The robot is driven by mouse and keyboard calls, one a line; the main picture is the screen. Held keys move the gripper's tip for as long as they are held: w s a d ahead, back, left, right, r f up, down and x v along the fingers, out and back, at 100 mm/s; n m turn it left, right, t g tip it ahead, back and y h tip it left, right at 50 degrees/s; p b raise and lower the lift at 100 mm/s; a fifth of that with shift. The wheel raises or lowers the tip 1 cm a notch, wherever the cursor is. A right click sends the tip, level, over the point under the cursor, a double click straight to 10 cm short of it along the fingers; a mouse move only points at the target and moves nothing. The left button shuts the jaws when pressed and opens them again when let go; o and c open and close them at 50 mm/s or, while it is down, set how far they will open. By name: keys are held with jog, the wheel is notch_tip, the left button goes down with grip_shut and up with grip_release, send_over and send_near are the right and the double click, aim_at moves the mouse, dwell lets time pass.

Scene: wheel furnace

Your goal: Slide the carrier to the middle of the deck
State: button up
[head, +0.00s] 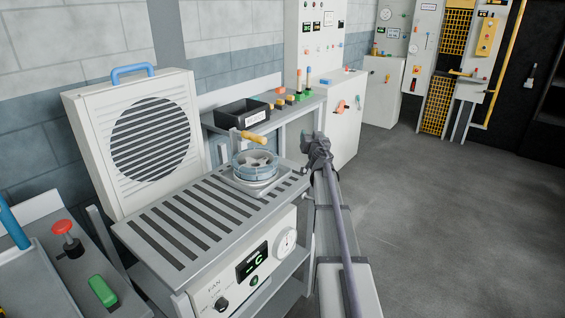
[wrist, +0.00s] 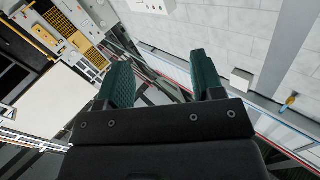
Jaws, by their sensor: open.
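In the head view the slotted grey deck (head: 180,229) lies in front of a large white fan housing. The carrier (head: 256,178), a low grey base, sits at the deck's far right end. It bears a round, glassy-blue basket (head: 255,163) with spoked contents, and a yellow-orange handle (head: 256,138) sticks up at its back. My gripper (head: 309,143) is to the right of the carrier, above and beyond the deck's right edge, touching nothing. In the wrist view its two green-padded fingers (wrist: 163,82) stand apart with nothing between them. The carrier is not seen in the wrist view.
The fan housing (head: 150,140) stands along the deck's back edge. A shelf with a black bin (head: 243,113) and several coloured parts is behind the carrier. A control panel (head: 250,265) is on the front. A red button (head: 65,233) is at left. Open floor lies right.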

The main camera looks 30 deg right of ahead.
jog(key=a+n+t+y, duration=0.2)
jog(key=a+n+y, duration=0.4)
jog(key=a+y, duration=0.15)
jog(key=n+g+y, duration=0.2)
jog(key=n+y, duration=0.2)
jog(key=y, duration=0.3)
send_near(259, 140)
jog(key=d+f, duration=0.1)
jog(key=shift+w+d+f, duration=0.1)
jog(key=shift+w, duration=0.3)
jog(key=x, duration=1.1)
jog(key=shift+s, duration=0.1)
grip_shut()
